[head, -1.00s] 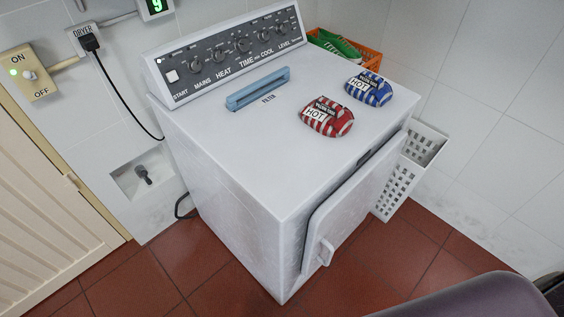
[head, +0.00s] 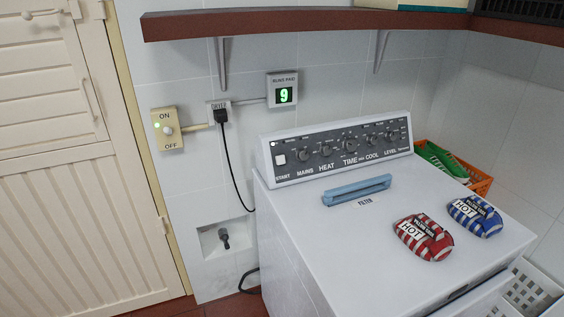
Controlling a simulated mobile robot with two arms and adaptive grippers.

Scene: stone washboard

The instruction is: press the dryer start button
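The white dryer (head: 310,235) stands against the tiled wall. Its dark control panel (head: 345,147) runs along the back top. The white square start button (head: 280,159) is at the panel's left end, above the word START. Knobs labelled MAINS, HEAT, TIME and COOL sit to its right. The dryer plug (head: 220,115) is in its wall socket, and the ON/OFF switch (head: 167,129) shows a green light. A RUNS PAID display (head: 283,95) reads 9. Neither of my grippers is in view.
A blue filter handle (head: 357,190), a red striped mitt (head: 423,238) and a blue striped mitt (head: 475,216) are on the dryer top. A brown shelf (head: 300,24) overhangs the wall. An orange crate (head: 479,184) is behind right, a white basket (head: 530,285) at lower right.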

